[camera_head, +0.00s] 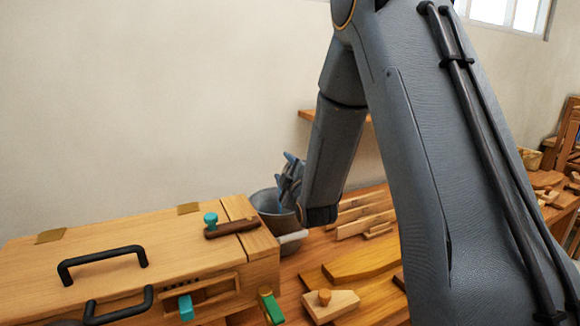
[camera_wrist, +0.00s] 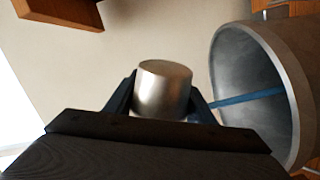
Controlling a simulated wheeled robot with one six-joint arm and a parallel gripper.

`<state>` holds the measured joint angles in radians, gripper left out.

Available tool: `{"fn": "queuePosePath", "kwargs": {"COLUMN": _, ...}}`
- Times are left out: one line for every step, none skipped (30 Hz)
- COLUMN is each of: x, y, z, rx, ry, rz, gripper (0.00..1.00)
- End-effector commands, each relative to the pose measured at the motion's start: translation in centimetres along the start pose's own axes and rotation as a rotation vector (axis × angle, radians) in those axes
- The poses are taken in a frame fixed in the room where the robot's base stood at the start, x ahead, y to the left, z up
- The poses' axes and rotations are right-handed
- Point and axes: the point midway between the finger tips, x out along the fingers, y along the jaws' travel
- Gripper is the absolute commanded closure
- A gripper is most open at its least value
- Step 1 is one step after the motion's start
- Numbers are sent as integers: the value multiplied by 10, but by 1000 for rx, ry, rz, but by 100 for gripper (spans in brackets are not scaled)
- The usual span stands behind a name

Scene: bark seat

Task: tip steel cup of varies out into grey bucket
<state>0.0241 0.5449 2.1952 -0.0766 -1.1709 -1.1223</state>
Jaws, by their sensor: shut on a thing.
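The steel cup (camera_wrist: 163,90) is held between the two dark fingers of my gripper (camera_wrist: 160,108) in the wrist view. A flat, closed-looking end of it faces the camera, and its contents are not visible. The grey bucket (camera_wrist: 292,62) stands just right of the cup there, its mouth facing the cup. A thin blue strip crosses the bucket's mouth. In the head view the bucket (camera_head: 268,204) sits behind the wooden chest, and my gripper (camera_head: 290,182) is at its rim, partly hidden by my arm. The cup cannot be made out there.
A wooden chest (camera_head: 90,240) with black handles fills the left front, with a brown-handled tool (camera_head: 232,229) on top. Wooden boards (camera_head: 362,262) and a wooden plane (camera_head: 328,304) lie on the bench to the right. A plain wall stands behind.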

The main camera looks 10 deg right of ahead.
Motion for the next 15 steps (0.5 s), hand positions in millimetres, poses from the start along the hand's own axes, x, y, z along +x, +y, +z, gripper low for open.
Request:
{"fn": "queuePosePath", "kwargs": {"x": 0, "y": -2, "z": -3, "rx": -56, "ry": 1, "rz": -1, "gripper": 76}}
{"fn": "queuePosePath", "kwargs": {"x": 0, "y": -3, "z": -4, "rx": -93, "ry": 1, "rz": -1, "gripper": 76}}
{"fn": "queuePosePath", "kwargs": {"x": 0, "y": -5, "z": -5, "rx": -142, "ry": 1, "rz": -2, "gripper": 76}}
{"fn": "queuePosePath", "kwargs": {"x": 0, "y": -6, "z": -5, "rx": -179, "ry": 2, "rz": -1, "gripper": 76}}
{"fn": "queuePosePath", "kwargs": {"x": 1, "y": -7, "z": -6, "rx": -217, "ry": 2, "rz": 1, "gripper": 76}}
{"fn": "queuePosePath", "kwargs": {"x": 1, "y": -8, "z": -7, "rx": -266, "ry": 1, "rz": 1, "gripper": 76}}
{"fn": "queuePosePath", "kwargs": {"x": 1, "y": -9, "z": -8, "rx": -303, "ry": 1, "rz": 1, "gripper": 76}}
{"fn": "queuePosePath", "kwargs": {"x": 1, "y": -10, "z": -8, "rx": -341, "ry": 1, "rz": 1, "gripper": 76}}
{"fn": "queuePosePath", "kwargs": {"x": 1, "y": -11, "z": -10, "rx": -389, "ry": 1, "rz": 1, "gripper": 76}}
{"fn": "queuePosePath", "kwargs": {"x": 1, "y": -11, "z": -11, "rx": -425, "ry": 1, "rz": 1, "gripper": 76}}
{"fn": "queuePosePath", "kwargs": {"x": 1, "y": -12, "z": -12, "rx": -460, "ry": 1, "rz": 1, "gripper": 76}}
{"fn": "queuePosePath", "kwargs": {"x": 1, "y": -12, "z": -13, "rx": -504, "ry": 2, "rz": 1, "gripper": 76}}
{"fn": "queuePosePath", "kwargs": {"x": 1, "y": -13, "z": -14, "rx": -536, "ry": 2, "rz": 1, "gripper": 76}}
{"fn": "queuePosePath", "kwargs": {"x": 1, "y": -13, "z": -15, "rx": -565, "ry": 2, "rz": 0, "gripper": 76}}
{"fn": "queuePosePath", "kwargs": {"x": 0, "y": -14, "z": -16, "rx": -601, "ry": 2, "rz": 0, "gripper": 76}}
